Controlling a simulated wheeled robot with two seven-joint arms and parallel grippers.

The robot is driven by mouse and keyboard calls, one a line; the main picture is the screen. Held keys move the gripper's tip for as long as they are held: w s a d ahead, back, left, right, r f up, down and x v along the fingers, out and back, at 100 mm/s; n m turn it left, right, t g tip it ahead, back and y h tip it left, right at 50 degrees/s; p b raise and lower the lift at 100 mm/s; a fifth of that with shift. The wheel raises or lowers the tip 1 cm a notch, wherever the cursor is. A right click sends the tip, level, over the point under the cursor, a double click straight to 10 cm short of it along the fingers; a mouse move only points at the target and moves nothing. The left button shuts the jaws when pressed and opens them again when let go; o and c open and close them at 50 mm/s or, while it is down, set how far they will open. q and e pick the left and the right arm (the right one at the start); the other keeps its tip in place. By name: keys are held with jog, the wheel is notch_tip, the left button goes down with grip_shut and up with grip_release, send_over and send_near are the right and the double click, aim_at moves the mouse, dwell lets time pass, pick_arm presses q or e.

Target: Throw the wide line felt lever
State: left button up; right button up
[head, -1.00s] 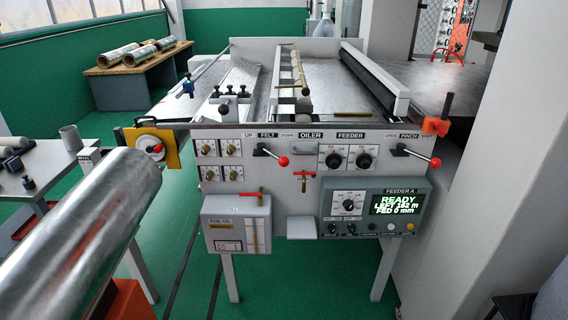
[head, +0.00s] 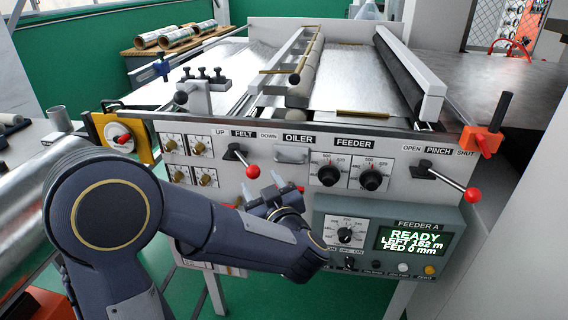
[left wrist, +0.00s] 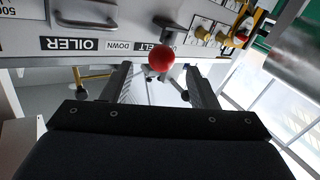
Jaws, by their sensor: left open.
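The felt lever (head: 238,157) is a short black handle with a red ball knob (head: 253,171), on the grey front panel between the UP and DOWN labels. It slants down to the right, toward the DOWN side. My left gripper (head: 264,185) is open just below and in front of the knob. In the left wrist view, which is upside down, the red knob (left wrist: 161,60) appears between the two open fingertips (left wrist: 159,68). I cannot tell whether they touch it. My right gripper is not in view.
To the right are the oiler handle (head: 291,155), feeder dials (head: 328,175) and the pinch lever (head: 472,195). The feeder display (head: 412,239) reads READY. An orange clamp (head: 482,139) sits at the panel's right corner. A yellow plate (head: 122,137) with a red knob is at left.

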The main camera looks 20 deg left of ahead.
aim_at(254, 173)
pick_arm(q)
jog(key=shift+w, duration=0.1)
jog(key=x, duration=0.7)
jog(key=shift+a+r, duration=0.1)
jog(key=shift+a, duration=0.3)
grip_shut()
